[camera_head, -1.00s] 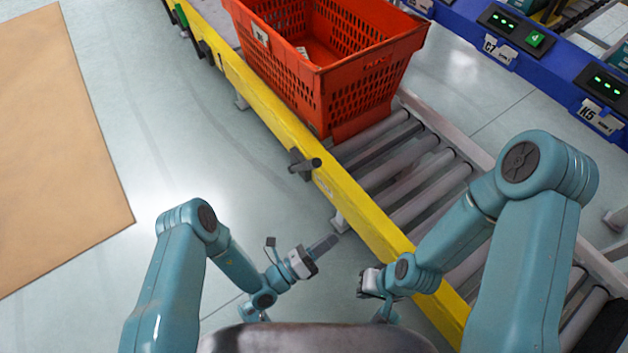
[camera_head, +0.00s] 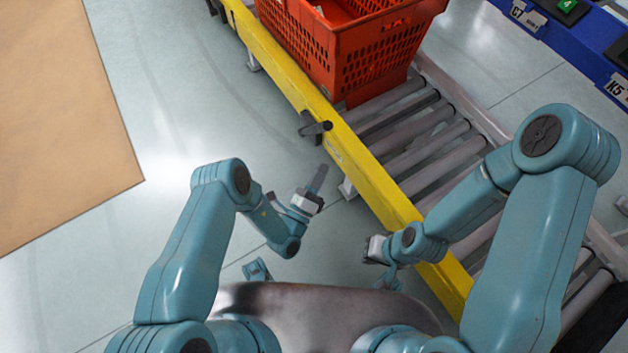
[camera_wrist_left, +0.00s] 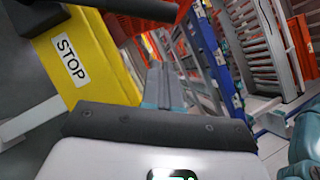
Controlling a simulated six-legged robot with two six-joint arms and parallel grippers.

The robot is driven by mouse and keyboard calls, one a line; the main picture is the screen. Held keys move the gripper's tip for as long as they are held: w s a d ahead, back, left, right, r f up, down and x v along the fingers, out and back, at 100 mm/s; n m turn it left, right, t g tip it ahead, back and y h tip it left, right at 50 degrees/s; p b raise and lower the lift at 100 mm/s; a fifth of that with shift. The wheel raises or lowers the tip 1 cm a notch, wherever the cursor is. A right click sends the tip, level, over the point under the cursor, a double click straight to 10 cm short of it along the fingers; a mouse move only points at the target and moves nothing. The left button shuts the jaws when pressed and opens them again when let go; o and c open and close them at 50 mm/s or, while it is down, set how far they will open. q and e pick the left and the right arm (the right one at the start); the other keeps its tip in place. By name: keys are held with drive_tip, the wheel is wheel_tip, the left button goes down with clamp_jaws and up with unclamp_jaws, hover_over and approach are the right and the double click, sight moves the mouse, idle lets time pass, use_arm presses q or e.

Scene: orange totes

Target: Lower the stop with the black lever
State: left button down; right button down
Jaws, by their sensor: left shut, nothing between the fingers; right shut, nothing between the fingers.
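The black lever (camera_head: 314,127) sticks out from the side of the yellow conveyor rail (camera_head: 360,178). A dark bar, likely this lever, crosses the top of the left wrist view (camera_wrist_left: 140,8), above a white STOP label (camera_wrist_left: 71,60) on the yellow rail. My left gripper (camera_head: 318,176) is shut and empty, just below the lever in the head view and apart from it; its fingers also show in the left wrist view (camera_wrist_left: 165,85). My right gripper (camera_head: 374,250) is shut and empty beside the rail, further down.
An orange tote (camera_head: 360,60) stands on the grey rollers (camera_head: 420,150) beyond the lever. A blue rail (camera_head: 560,40) with labels runs at the upper right. A brown flat panel (camera_head: 60,120) lies at left. Floor between it and the conveyor is clear.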

use_arm(q)
drive_tip(key=w+r+b, duration=0.1)
drive_tip(key=w+r, duration=0.2)
drive_tip(key=w, duration=0.4)
drive_tip(key=shift+d+r+b, duration=0.25)
drive_tip(key=shift+r+b, duration=0.1)
drive_tip(key=shift+w, duration=0.1)
